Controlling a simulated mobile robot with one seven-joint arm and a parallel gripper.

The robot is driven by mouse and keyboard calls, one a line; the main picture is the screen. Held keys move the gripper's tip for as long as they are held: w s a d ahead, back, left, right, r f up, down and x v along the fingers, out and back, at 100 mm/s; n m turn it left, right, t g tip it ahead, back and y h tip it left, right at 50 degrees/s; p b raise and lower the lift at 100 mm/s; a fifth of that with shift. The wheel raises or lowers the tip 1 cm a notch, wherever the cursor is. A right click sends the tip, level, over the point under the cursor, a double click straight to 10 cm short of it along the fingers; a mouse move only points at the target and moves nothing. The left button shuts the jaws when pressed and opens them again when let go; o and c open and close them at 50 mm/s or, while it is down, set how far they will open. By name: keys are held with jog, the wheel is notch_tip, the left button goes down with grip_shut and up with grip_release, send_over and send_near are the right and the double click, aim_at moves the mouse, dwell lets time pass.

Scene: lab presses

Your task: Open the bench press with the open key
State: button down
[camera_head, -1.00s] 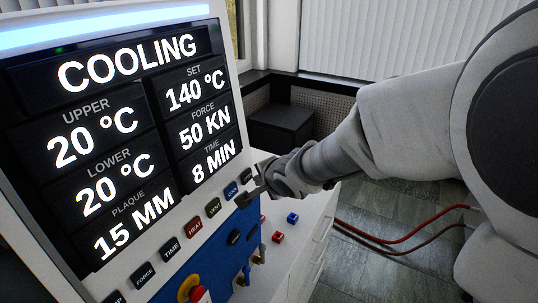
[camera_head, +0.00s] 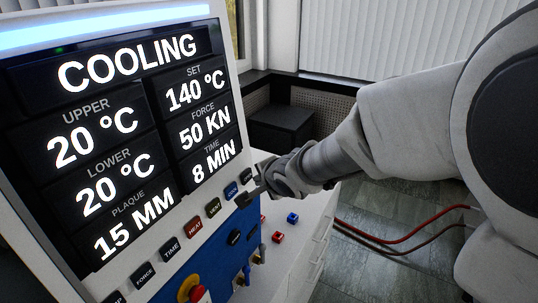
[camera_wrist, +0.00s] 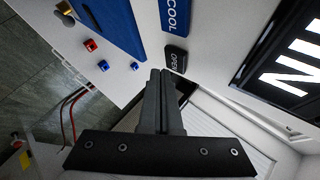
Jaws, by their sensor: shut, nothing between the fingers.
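The open key (camera_head: 246,176) is a small dark key at the right end of the key row on the press panel. In the wrist view the open key (camera_wrist: 176,58), lettered OPEN, lies just beyond and slightly right of my fingertips. My gripper (camera_head: 241,200) is shut and empty, its tips low in front of the panel near the blue cool key (camera_head: 231,190). In the wrist view my gripper (camera_wrist: 160,73) points at the panel beside the open key. I cannot tell whether the tips touch the panel. The press display (camera_head: 127,62) reads COOLING, 20 °C upper and lower.
The red heat key (camera_head: 194,228), the vent key (camera_head: 214,207) and other dark keys run down-left along the row. A red emergency knob (camera_head: 198,296) sits at the bottom. Red hoses (camera_head: 400,240) cross the floor.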

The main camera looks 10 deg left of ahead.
jog(key=shift+a+f, duration=0.1)
jog(key=shift+a, duration=0.05)
jog(key=shift+w+a, duration=0.15)
jog(key=shift+a, duration=0.1)
